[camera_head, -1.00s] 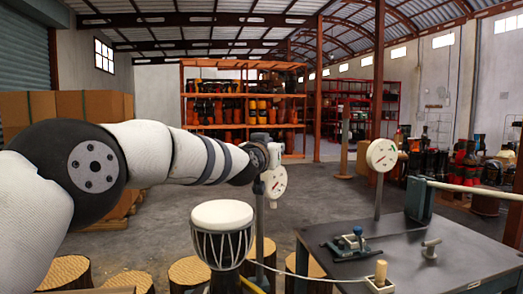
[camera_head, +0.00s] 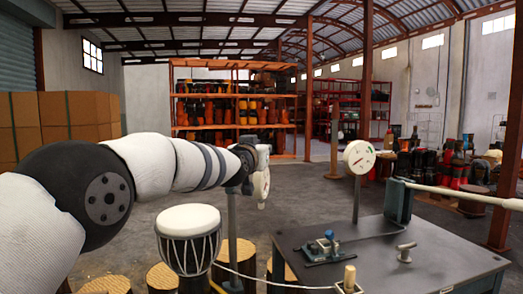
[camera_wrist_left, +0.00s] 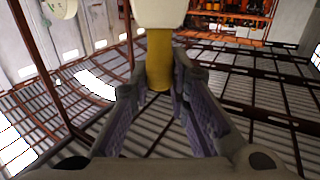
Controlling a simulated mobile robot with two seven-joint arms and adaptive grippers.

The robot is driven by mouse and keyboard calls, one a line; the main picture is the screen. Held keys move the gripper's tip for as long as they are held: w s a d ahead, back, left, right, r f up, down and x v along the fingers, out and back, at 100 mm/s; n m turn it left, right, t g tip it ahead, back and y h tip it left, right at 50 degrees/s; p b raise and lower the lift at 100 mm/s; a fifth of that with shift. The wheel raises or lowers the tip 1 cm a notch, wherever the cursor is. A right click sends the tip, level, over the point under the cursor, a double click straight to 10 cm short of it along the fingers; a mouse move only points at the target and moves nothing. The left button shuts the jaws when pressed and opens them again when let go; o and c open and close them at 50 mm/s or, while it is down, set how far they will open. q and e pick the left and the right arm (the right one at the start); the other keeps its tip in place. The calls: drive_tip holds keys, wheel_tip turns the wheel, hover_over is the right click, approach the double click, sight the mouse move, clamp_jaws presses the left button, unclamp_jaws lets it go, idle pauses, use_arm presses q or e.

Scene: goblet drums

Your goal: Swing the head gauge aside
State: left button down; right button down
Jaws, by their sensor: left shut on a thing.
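A goblet drum (camera_head: 189,240) with a white head and dark laced sides stands left of a grey post (camera_head: 233,235). A white gauge disc (camera_head: 262,184), turned nearly edge-on, is at my left gripper (camera_head: 250,155), above and to the right of the drum. In the left wrist view my left gripper (camera_wrist_left: 160,85) is shut on a yellow cylindrical handle (camera_wrist_left: 159,60). A pale body (camera_wrist_left: 160,12) sits at the handle's far end. The gripper's fingertips are hard to make out in the head view. My right gripper is not in view.
Wooden stumps (camera_head: 162,277) stand around the drum. Open floor lies behind.

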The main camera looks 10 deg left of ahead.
use_arm(q)
drive_tip(key=shift+f, duration=0.2)
drive_tip(key=c, duration=1.5)
unclamp_jaws()
drive_tip(key=shift+r, duration=0.1)
drive_tip(key=s, duration=0.4)
drive_tip(key=s+a, duration=0.1)
drive_tip(key=s, duration=0.7)
drive_tip(key=shift+a, duration=0.3)
